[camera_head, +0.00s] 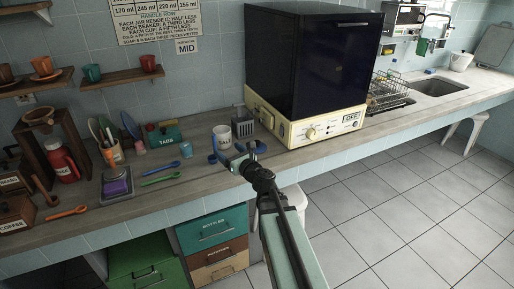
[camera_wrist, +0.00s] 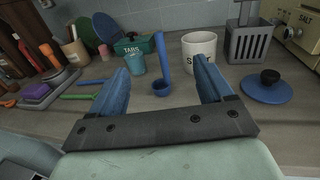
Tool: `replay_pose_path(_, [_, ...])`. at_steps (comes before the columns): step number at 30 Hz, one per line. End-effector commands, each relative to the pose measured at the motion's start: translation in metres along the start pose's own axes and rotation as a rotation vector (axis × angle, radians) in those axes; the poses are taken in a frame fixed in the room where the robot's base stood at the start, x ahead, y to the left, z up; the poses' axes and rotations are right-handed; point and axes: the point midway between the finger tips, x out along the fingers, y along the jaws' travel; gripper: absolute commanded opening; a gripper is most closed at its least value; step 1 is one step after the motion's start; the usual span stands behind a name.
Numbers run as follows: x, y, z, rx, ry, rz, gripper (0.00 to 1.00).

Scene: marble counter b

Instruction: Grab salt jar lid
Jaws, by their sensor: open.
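The salt jar lid (camera_wrist: 268,90) is a round blue disc with a black knob. It lies flat on the counter, to the right of my gripper (camera_wrist: 162,68) in the wrist view. In the head view the lid (camera_head: 258,147) shows just right of my gripper (camera_head: 233,154). The white salt jar (camera_wrist: 198,48) stands uncovered behind my right finger, which hides part of its lettering. My gripper is open, its two blue fingers apart with nothing held between them. It is apart from the lid.
A blue scoop (camera_wrist: 161,87) lies ahead between the finger lines. A teal cup (camera_wrist: 134,62) stands left of it. A grey slotted holder (camera_wrist: 247,42) stands behind the lid, and a cream-fronted oven (camera_head: 320,129) is to the right. Utensils and a red canister (camera_head: 62,160) crowd the left.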

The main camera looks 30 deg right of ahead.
Motion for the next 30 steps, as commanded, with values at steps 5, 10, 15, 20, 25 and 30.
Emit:
replay_pose_path(5, [0.0, 0.0, 0.0, 0.0, 0.0, 0.0, 0.97])
replay_pose_path(10, [0.0, 0.0, 0.0, 0.0, 0.0, 0.0, 1.0])
replay_pose_path(15, [-0.001, -0.004, 0.005, -0.003, -0.006, -0.005, 1.0])
replay_pose_path(20, [0.007, -0.014, 0.031, -0.021, -0.039, -0.012, 1.0])
replay_pose_path(25, [0.037, -0.037, 0.071, -0.048, -0.088, -0.02, 1.0])
replay_pose_path(30, [0.074, -0.062, 0.106, -0.129, -0.103, -0.024, 1.0])
